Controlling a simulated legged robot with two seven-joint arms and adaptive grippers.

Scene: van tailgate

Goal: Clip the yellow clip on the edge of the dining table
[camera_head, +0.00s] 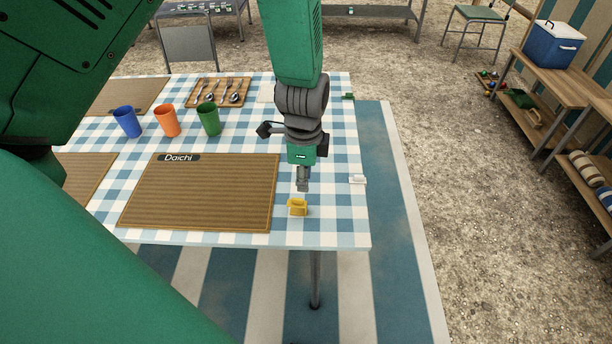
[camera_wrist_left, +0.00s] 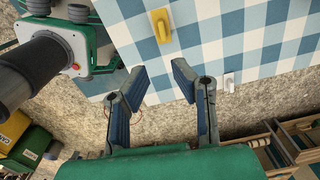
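The yellow clip (camera_head: 297,207) lies on the checked cloth of the dining table (camera_head: 330,238), near its front right corner and just right of the Daichi placemat. It also shows in the left wrist view (camera_wrist_left: 161,26), beyond my fingertips. My left gripper (camera_head: 303,186) is above the table, just behind the clip in the head view. In the left wrist view its two fingers (camera_wrist_left: 160,78) are apart with nothing between them. The clip is apart from the fingers. My right gripper does not show in either view.
A white clip (camera_head: 357,179) and a green clip (camera_head: 348,97) sit at the table's right edge. The Daichi placemat (camera_head: 200,195) lies left of the yellow clip. Blue (camera_head: 127,121), orange (camera_head: 167,121) and green (camera_head: 208,119) cups stand behind it. A wooden shelf (camera_head: 560,80) stands far right.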

